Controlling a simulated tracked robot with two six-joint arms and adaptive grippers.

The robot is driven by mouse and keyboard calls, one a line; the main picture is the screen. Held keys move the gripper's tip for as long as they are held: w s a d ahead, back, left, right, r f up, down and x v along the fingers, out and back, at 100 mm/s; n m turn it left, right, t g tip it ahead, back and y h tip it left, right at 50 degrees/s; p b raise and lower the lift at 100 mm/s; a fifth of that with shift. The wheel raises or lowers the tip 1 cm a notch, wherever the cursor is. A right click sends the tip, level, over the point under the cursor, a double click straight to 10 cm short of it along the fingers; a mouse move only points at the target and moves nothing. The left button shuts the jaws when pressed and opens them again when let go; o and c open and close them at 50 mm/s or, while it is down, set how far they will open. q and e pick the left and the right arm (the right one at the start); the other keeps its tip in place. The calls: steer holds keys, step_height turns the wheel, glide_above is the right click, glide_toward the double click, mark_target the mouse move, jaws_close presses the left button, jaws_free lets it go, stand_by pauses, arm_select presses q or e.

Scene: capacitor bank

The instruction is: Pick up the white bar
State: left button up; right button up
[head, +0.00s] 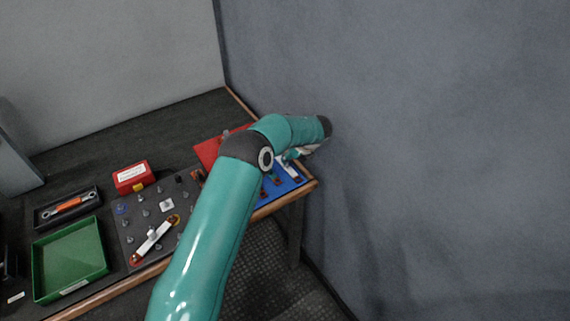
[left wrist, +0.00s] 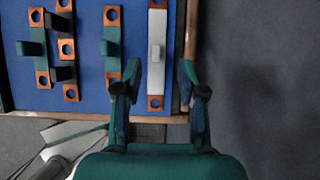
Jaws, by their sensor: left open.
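A white bar (left wrist: 157,85) with copper-coloured ends and a light raised grip lies along the right side of the blue tray in the left wrist view. My left gripper (left wrist: 160,68) is open, with one fingertip on each side of the bar, apart from it in the picture. How high the fingers are above it I cannot tell. In the head view my left gripper (head: 297,154) is over the blue tray (head: 264,198), partly hidden by my arm. A second white bar (head: 152,243) with reddish ends lies across the dark stud panel. My right gripper is not in view.
Green-and-copper bars (left wrist: 112,45) and dark ones lie left of the white bar in the blue tray. A wooden edge (left wrist: 191,40) runs close on its right. A green tray (head: 70,260), red box (head: 133,177) and black tray (head: 68,207) stand at the left.

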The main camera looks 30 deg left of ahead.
arm_select(q)
steer(key=shift+w+a+f+p, duration=0.1)
steer(key=shift+a+f+p, duration=0.25)
steer(key=shift+f, duration=0.1)
steer(key=x, duration=0.4)
steer(key=shift+a+p, duration=0.1)
steer(key=shift+p, duration=0.3)
jaws_close()
